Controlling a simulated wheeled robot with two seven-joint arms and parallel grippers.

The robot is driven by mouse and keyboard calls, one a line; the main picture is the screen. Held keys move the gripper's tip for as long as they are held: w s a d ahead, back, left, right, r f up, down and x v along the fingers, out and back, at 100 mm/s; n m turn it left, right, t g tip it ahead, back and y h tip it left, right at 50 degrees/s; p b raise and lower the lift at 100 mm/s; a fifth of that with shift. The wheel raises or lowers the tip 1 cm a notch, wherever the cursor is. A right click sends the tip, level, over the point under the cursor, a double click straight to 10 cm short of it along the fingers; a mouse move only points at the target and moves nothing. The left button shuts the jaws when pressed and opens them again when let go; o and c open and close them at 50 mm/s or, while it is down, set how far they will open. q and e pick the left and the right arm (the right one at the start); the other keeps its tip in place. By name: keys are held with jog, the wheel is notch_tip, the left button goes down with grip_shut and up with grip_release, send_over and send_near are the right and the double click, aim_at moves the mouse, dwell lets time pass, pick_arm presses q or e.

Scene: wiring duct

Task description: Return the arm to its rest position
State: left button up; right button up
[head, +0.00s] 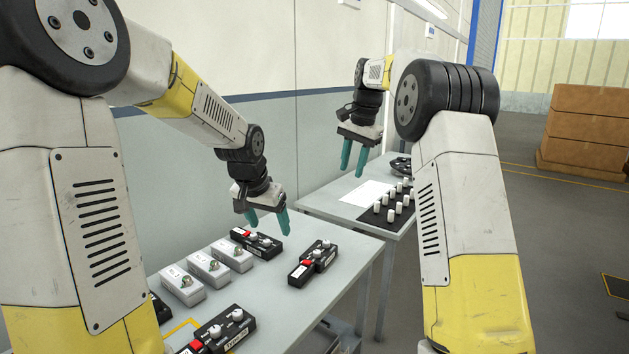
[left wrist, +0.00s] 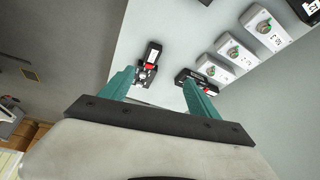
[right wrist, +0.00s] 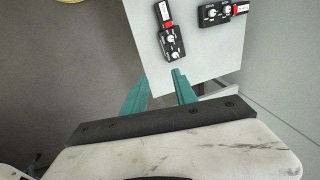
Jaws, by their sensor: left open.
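My left gripper (head: 268,222) hangs above the near table (head: 330,300), its teal fingers pointing down and spread apart with nothing between them. It also shows in the left wrist view (left wrist: 159,77). A black module with white knobs and a red part (head: 256,242) is on the table just below or behind it; the gap cannot be told. A second such module (head: 312,263) lies to the right. My right gripper (head: 353,172) is raised near the far table, fingers apart and empty. In the right wrist view it (right wrist: 160,77) points toward the table edge, clear of the modules.
Several grey boxes with green knobs (head: 208,268) stand in a row on the near table. Another black module (head: 225,330) is at the front. The far table holds a white sheet (head: 368,192) and a black mat with white cylinders (head: 388,220). A wall is behind; brown boxes (head: 585,130) stand right.

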jog(key=s+d+r+n+t+y, duration=0.1)
jog(key=s+d+r+n, duration=0.15)
jog(key=s, duration=0.65)
jog(key=s+d+r+n+t, duration=0.1)
jog(key=s+r, duration=0.2)
jog(key=s, duration=0.6)
pick_arm(q)
jog(key=s+a+r+n, duration=0.1)
jog(key=s+r, duration=0.1)
jog(key=s, duration=0.6)
jog(key=s+a+r+n+t, duration=0.1)
jog(key=s+r, duration=0.2)
jog(key=s, duration=0.5)
jog(key=s+a+r+n+h, duration=0.1)
jog(key=s+r, duration=0.1)
jog(key=s, duration=0.6)
jog(key=shift+s+r+n, duration=0.2)
jog(key=shift+s+n, duration=0.05)
jog(key=shift+n, duration=0.05)
pick_arm(e)
jog(key=s+f+n+t, duration=0.1)
jog(key=s+f, duration=0.3)
jog(key=s, duration=0.6)
jog(key=s+f+n+t, duration=0.1)
jog(key=s+f+n, duration=0.2)
jog(key=s, duration=0.7)
jog(key=shift+s+f, duration=0.3)
jog(key=shift+f, duration=0.45)
